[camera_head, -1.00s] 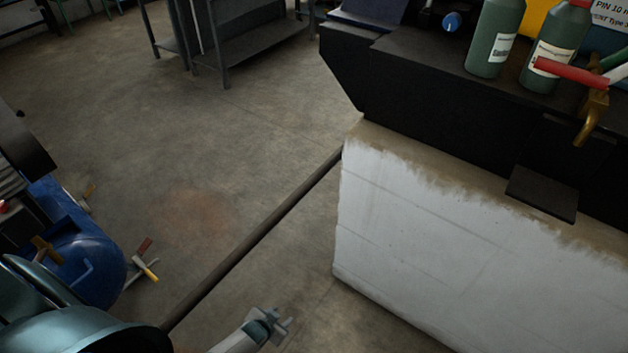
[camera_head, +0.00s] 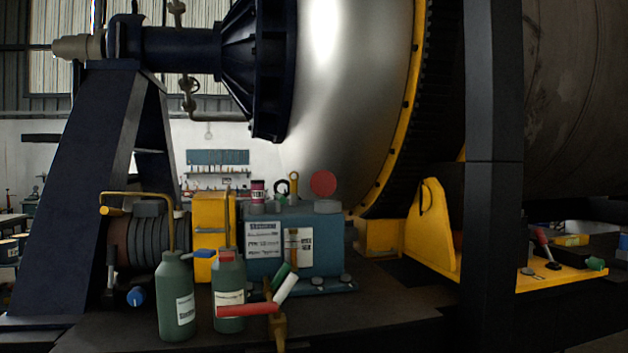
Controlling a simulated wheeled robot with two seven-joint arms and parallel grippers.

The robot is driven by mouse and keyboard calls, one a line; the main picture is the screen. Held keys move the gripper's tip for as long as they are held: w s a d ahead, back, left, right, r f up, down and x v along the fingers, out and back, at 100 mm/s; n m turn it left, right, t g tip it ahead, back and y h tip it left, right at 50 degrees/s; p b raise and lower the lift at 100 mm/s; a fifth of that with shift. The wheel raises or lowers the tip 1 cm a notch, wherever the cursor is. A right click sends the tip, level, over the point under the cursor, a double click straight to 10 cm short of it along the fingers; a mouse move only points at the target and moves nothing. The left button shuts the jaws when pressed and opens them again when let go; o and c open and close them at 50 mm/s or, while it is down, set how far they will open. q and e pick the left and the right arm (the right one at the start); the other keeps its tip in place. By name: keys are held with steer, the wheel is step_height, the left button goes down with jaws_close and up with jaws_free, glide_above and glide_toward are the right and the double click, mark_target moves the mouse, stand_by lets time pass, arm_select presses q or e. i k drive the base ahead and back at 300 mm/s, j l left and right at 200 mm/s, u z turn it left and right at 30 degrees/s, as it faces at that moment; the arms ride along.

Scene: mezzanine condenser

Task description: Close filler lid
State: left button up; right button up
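A blue-grey box-shaped tank (camera_head: 330,245) with white labels stands on the dark bench in the middle of the head view. A round red disc (camera_head: 323,183), which looks like the filler lid, stands upright above the tank's top right, its flat face toward me. A short grey cylinder (camera_head: 327,206) sits on the tank top just below it and may be the filler neck. Whether disc and neck are joined by a hinge is too small to tell. Neither of my grippers is in this view.
Two green bottles, one left (camera_head: 175,297) and one right (camera_head: 228,292), stand in front of the tank. A brass valve (camera_head: 278,325) with red, white and green handles is beside them. A dark post (camera_head: 492,180) rises at right. Bare bench (camera_head: 410,290) lies right of the tank.

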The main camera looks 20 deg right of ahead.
mark_target(323, 183)
steer(key=i+j, duration=0.15)
steer(key=i, duration=0.35)
steer(key=i+j, duration=0.15)
steer(key=i, duration=0.35)
steer(key=z, duration=2.1)
